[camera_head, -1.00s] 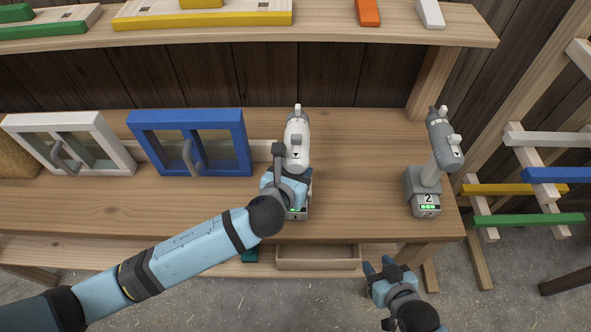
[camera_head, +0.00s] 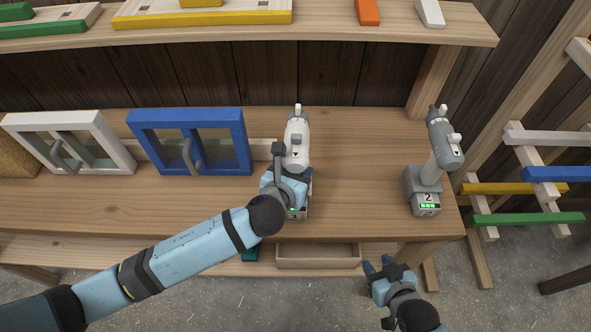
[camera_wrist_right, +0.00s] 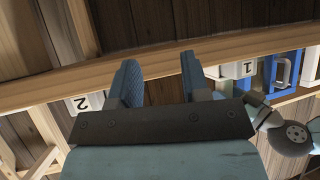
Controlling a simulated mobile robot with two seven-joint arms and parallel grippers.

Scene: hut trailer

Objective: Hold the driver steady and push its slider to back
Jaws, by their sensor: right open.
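A white driver (camera_head: 298,130) stands on the workbench in a grey base with green lights. A small grey piece that looks like its slider (camera_head: 296,140) shows on its upper body. My left gripper (camera_head: 285,180) is at the driver's lower handle, touching or very close to it; the wrist hides its fingers, so its grip cannot be seen. My right gripper (camera_head: 378,267) is open and empty, low in front of the bench edge, to the right of the drawer. Its two blue fingers stand apart in the right wrist view (camera_wrist_right: 158,78).
A grey driver (camera_head: 440,145) stands in a base marked 2 at the bench's right end. Blue (camera_head: 190,115) and white (camera_head: 55,123) framed windows stand to the left. A shelf (camera_head: 320,25) overhangs the back. The wooden bench (camera_head: 360,170) is clear between the drivers.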

